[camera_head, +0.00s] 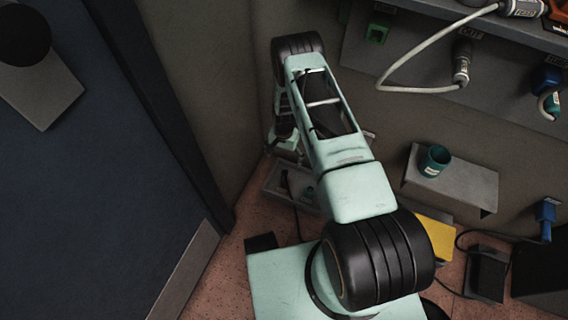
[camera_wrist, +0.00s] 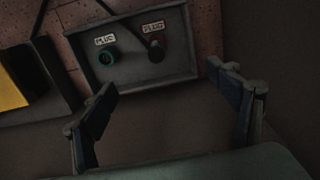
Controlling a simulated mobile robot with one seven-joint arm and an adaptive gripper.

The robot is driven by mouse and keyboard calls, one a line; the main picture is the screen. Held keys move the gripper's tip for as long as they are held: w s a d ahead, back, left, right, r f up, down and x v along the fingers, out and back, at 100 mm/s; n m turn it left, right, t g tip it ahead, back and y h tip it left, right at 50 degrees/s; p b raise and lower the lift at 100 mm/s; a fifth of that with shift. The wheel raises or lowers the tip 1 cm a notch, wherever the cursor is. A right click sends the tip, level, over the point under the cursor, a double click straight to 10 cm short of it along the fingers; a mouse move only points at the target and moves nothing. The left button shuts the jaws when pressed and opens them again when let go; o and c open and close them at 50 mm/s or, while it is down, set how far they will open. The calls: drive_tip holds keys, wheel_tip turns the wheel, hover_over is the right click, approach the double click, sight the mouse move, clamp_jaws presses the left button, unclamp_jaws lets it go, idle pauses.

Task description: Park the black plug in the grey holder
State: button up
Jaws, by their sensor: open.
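In the wrist view a shallow grey box (camera_wrist: 182,72), which may be the grey holder, lies ahead of my gripper (camera_wrist: 160,80). It has two labelled round fittings: a teal ring (camera_wrist: 107,56) on the left and a dark, partly reddish one on the right. A black piece (camera_wrist: 157,49), possibly the black plug, sits at the right fitting, with a dark strip running up from it. My gripper is open, with nothing visible between its fingers. In the head view the grey box (camera_head: 270,186) lies low by the wall, partly hidden by my arm.
A grey shelf (camera_head: 465,185) bears a teal cup (camera_head: 434,160). A yellow block (camera_head: 437,238) stands below, partly behind my arm. A white cable (camera_head: 420,50) and plug (camera_head: 462,62) hang at the upper wall. A blue plug (camera_head: 546,212) is at the far right. A dark blue panel (camera_head: 100,190) fills the left.

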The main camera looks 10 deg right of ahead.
sight(285, 172)
drive_tip(key=f, duration=0.3)
drive_tip(key=shift+s+d+f, duration=0.1)
drive_tip(key=shift+s, duration=0.2)
wheel_tip(285, 172, down, 8)
drive_tip(key=b, duration=0.6)
drive_tip(key=shift+b, duration=0.3)
drive_tip(key=shift+f, duration=0.5)
drive_tip(key=shift+c, duration=0.2)
clamp_jaws()
drive_tip(key=shift+r, duration=0.25)
idle(0.5)
drive_tip(key=shift+r+p, duration=1.65)
drive_tip(key=shift+r, duration=0.75)
